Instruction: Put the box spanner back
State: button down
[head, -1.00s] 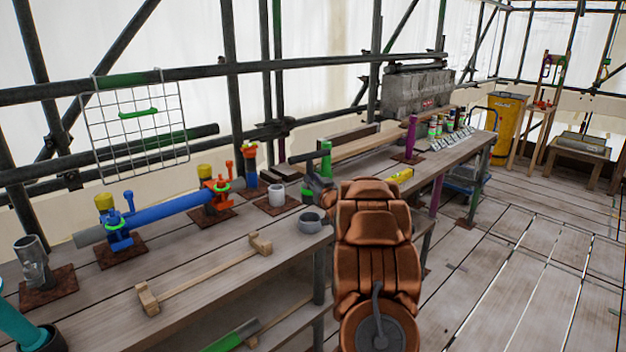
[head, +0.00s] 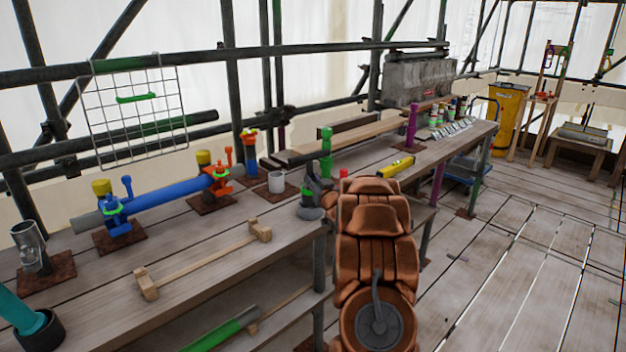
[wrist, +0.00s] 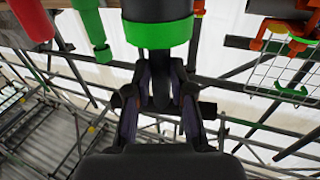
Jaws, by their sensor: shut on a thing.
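My gripper (head: 314,188) is over the front edge of the bench, to the left of my copper arm. In the wrist view its two fingers (wrist: 160,100) are closed on a narrow dark part. That part runs into a wide black cylinder with a bright green band, which I take as the box spanner (wrist: 160,32). In the head view the spanner's dark round end (head: 309,213) shows just below the gripper; the grip itself is mostly hidden. A green upright post (head: 326,150) stands behind the gripper, with a small red item (head: 343,173) to its right.
A blue pipe (head: 165,200) in clamps and a pale cup (head: 276,182) are on the bench (head: 215,265). A wooden bar (head: 205,262) lies in front. A wire rack (head: 135,140) hangs behind. A yellow level (head: 395,167) lies to the right.

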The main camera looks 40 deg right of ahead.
jog(key=shift+f+b, duration=0.95)
jog(key=shift+f, duration=1.25)
jog(key=c, duration=0.9)
grip_release()
jog(key=shift+f, duration=0.1)
jog(key=shift+c, duration=0.2)
jog(key=o, duration=0.6)
jog(key=shift+f+b, duration=0.3)
jog(key=shift+f, duration=0.3)
